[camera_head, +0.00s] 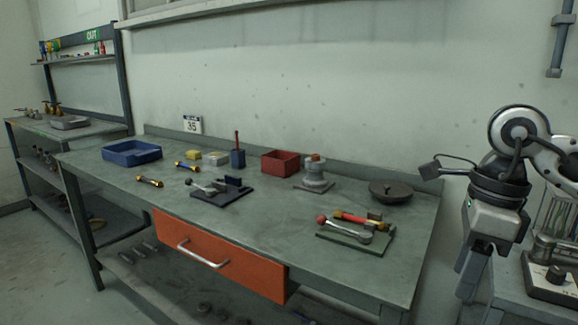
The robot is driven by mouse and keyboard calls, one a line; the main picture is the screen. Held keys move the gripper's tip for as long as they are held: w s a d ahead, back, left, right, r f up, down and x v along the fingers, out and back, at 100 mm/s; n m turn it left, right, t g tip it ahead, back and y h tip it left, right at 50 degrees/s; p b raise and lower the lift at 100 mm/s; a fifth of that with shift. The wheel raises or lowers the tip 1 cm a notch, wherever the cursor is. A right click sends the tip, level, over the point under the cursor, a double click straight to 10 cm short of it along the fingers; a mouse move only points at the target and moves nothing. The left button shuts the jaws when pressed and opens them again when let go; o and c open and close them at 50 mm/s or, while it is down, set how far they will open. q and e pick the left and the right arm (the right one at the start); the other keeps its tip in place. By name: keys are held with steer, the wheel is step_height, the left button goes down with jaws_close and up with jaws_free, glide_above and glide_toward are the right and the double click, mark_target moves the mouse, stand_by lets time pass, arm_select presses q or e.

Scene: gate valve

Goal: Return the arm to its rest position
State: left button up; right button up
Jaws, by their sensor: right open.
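My right gripper (470,275) hangs at the right of the head view, beside the right end of the workbench (290,215). It points down, and its fingers are apart with nothing between them. It touches nothing that I can see. My right arm bends above it at the picture's right edge. My left gripper is not in view. A grey valve-like fitting (314,174) with a reddish top stands at the back of the bench. A dark round disc with a knob (391,191) lies to its right.
A green plate with tools (355,236) lies near the bench's right end. A blue tray (131,153), a red bin (280,163) and a dark plate (222,192) are also on it. An orange drawer (218,256) faces front. A side table with equipment (550,282) stands at right.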

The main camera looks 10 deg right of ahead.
steer(key=s+a+f+g+y, duration=0.15)
steer(key=a+y, duration=0.35)
steer(key=a, duration=0.5)
steer(key=s+a+f+g+y, duration=0.1)
steer(key=a+f+g+y, duration=0.3)
steer(key=a, duration=0.6)
steer(key=a+r+m+t+y, duration=0.5)
steer(key=a+m+t+y, duration=0.2)
steer(key=m+y, duration=0.3)
steer(key=w+d+f+m+t+h, duration=0.35)
steer(key=m+t, duration=0.45)
steer(key=m, duration=0.3)
steer(key=w+d+f+m+t+h, duration=0.25)
steer(key=f+m+t+h, duration=0.25)
steer(key=m+t, duration=0.45)
steer(key=s+d+f+m+g+h, duration=0.2)
steer(key=s+f+m, duration=0.1)
steer(key=f, duration=0.4)
steer(key=s+d+f+m+g+h, duration=0.1)
steer(key=s+f+m+g+h, duration=0.2)
steer(key=f+m, duration=0.3)
steer(key=s+d+f+m+g+h, duration=0.2)
steer(key=s+f+m, duration=0.3)
steer(key=f, duration=0.3)
steer(key=shift+s+d+f+g+h+p, duration=0.15)
steer(key=shift+d+g+h+p, duration=0.2)
steer(key=shift+g+h, duration=0.35)
